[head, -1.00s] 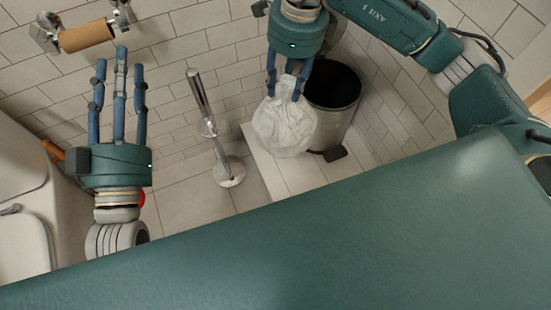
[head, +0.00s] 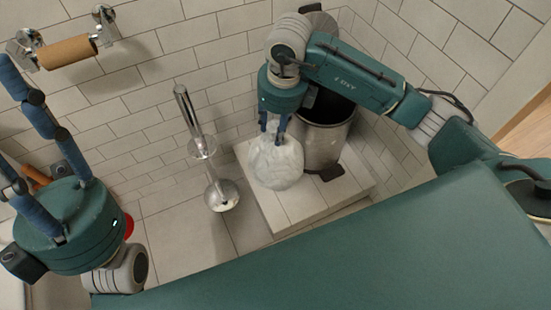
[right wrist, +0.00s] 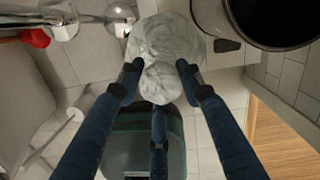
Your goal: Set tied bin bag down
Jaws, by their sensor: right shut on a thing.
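The tied bin bag (head: 276,164) is a whitish translucent rounded bundle. In the head view it hangs from my right gripper (head: 272,128), whose blue fingers are shut on its top. The right wrist view shows the bag (right wrist: 165,45) between the fingertips (right wrist: 160,78). The bag is over the pale tiled step (head: 290,210), in front of and left of the bin. I cannot tell whether its bottom touches the step. My left gripper (head: 36,120) is at the left, fingers spread, open and empty.
A metal pedal bin (head: 322,145) with a dark opening stands on the step, partly behind my right arm. A chrome toilet brush stand (head: 222,194) is to the left. A paper roll holder (head: 68,52) is on the wall. Floor between stand and step is clear.

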